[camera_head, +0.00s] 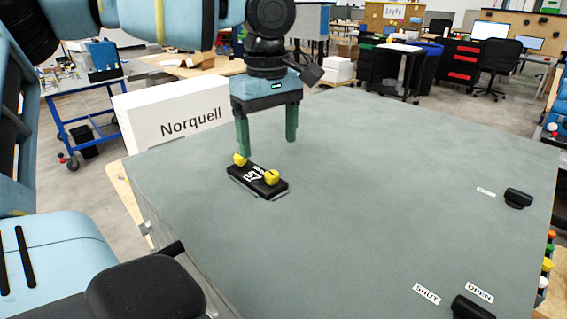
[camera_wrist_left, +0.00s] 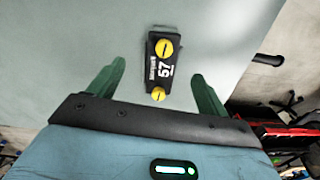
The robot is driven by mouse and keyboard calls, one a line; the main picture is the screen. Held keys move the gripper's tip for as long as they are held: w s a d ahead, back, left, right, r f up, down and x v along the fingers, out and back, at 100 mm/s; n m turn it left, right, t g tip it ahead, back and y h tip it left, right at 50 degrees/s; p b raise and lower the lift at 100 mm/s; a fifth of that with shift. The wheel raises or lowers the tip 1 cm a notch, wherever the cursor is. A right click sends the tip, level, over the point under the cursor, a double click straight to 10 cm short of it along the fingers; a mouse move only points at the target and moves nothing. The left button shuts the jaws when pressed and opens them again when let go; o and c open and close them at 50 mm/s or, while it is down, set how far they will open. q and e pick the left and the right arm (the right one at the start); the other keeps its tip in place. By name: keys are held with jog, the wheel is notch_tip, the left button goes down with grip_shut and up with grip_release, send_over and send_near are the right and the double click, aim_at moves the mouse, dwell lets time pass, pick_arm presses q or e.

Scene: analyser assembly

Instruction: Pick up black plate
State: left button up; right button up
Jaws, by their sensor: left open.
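The black plate (camera_head: 256,182) lies on the grey table top near its left side. It carries white lettering with "57" and has a yellow knob near each end. In the left wrist view the plate (camera_wrist_left: 161,72) sits ahead of and between the fingers. My left gripper (camera_head: 267,148) is open and empty, its two green fingers pointing down above and just behind the plate. The left gripper also shows in the left wrist view (camera_wrist_left: 160,80). I see no contact between fingers and plate, but the exact height gap is hard to tell. My right gripper is not in view.
The grey table top (camera_head: 400,190) is mostly clear. Black latches (camera_head: 518,198) sit at its right edge and at the front right (camera_head: 472,307), by "SHUT" and "OPEN" labels. A white "Norquell" box (camera_head: 172,115) stands behind the table's left edge.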

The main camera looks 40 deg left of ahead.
aim_at(270, 173)
pick_arm(q)
jog(key=shift+s+r, duration=0.1)
jog(key=shift+r, duration=0.05)
jog(key=shift+s+f, duration=0.1)
jog(key=shift+f, duration=1.4)
jog(key=f, duration=0.4)
jog(key=shift+s+d+p, duration=0.15)
jog(key=shift+d+p, duration=0.2)
jog(key=shift+d, duration=0.05)
jog(key=shift+f, duration=0.4)
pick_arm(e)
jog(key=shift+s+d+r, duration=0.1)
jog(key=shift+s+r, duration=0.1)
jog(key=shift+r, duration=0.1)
